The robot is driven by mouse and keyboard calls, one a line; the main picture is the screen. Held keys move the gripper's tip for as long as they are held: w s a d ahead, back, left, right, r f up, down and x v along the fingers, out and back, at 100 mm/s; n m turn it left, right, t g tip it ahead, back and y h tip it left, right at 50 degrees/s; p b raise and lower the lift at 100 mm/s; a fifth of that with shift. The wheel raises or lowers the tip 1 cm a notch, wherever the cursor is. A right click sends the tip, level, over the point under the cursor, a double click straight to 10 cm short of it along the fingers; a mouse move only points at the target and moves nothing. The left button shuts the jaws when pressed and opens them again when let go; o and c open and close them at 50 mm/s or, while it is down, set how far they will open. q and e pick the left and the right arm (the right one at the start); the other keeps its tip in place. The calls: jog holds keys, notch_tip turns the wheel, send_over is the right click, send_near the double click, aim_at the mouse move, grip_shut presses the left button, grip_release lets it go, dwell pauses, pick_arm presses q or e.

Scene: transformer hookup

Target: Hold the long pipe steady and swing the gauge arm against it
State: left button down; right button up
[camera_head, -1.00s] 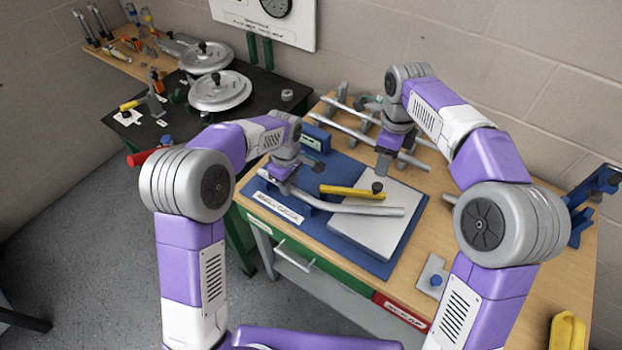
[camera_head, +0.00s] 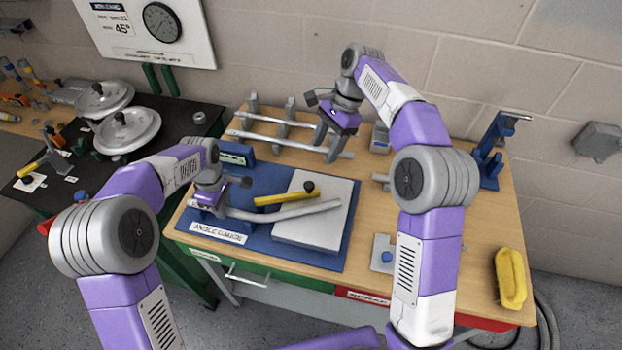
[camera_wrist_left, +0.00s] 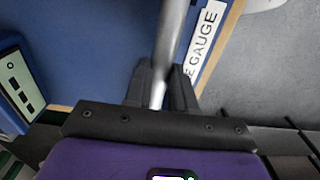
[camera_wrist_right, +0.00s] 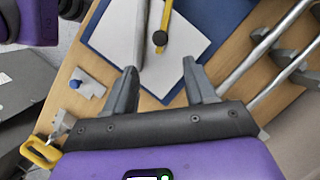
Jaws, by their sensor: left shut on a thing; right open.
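The long grey pipe (camera_head: 300,210) lies bent across the blue angle gauge mat (camera_head: 255,240) and the pale plate (camera_head: 333,228). My left gripper (camera_head: 212,205) is shut on the pipe near its left end; the left wrist view shows the pipe (camera_wrist_left: 173,35) between the fingers (camera_wrist_left: 160,85). The yellow gauge arm (camera_head: 280,198), with a black knob (camera_head: 308,186), lies on the plate just behind the pipe, apart from it at the knob end. It also shows in the right wrist view (camera_wrist_right: 165,15). My right gripper (camera_wrist_right: 163,90) is open and empty, raised above the table.
Straight pipes (camera_head: 285,145) lie on a rack at the back of the table. A blue stand (camera_head: 495,150) is at the back right and a yellow object (camera_head: 510,278) at the front right. A small plate with a blue knob (camera_head: 385,258) sits near the front edge.

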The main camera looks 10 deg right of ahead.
aim_at(309, 184)
jog(key=x, duration=1.2)
jog(key=shift+c, duration=0.3)
jog(key=shift+r, duration=0.1)
grip_shut()
